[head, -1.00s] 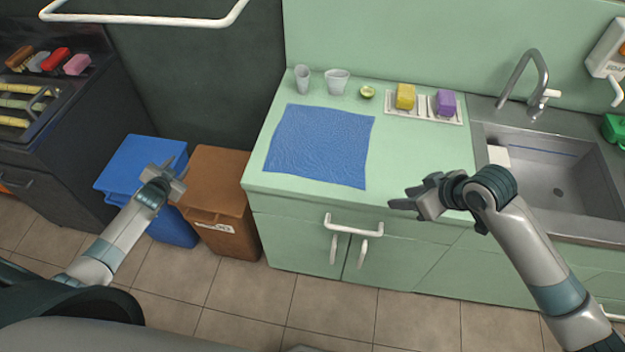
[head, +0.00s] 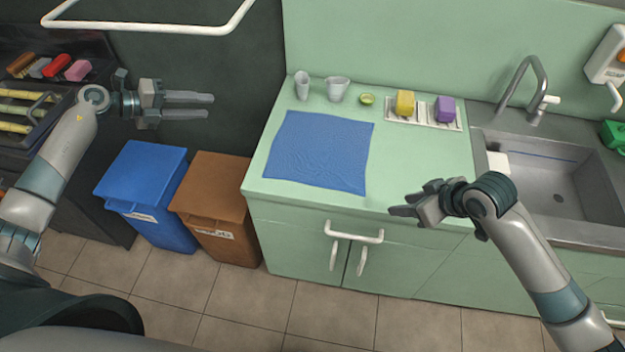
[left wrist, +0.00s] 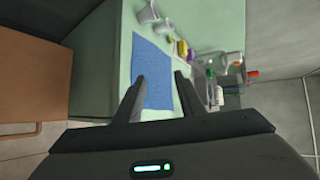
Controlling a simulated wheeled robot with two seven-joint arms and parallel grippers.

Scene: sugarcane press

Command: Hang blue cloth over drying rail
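The blue cloth (head: 319,152) lies flat and spread on the green counter (head: 262,178), its front edge close to the counter's front. It also shows beyond my fingers in the left wrist view (left wrist: 152,62). The white drying rail (head: 130,27) sticks out from the dark wall at upper left, bare, its top cut off by the picture edge. My left gripper (head: 209,106) is open and empty, left of the counter, above the bins and below the rail, fingers pointing right toward the cloth. My right gripper (head: 399,203) is open and empty at the counter's front edge, right of the cloth.
Two cups (head: 338,88), a lime half (head: 367,99) and a rack (head: 424,120) with yellow and purple sponges stand behind the cloth. A sink (head: 555,180) is at right. A blue bin (head: 145,190) and brown bin (head: 215,205) stand left of the counter.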

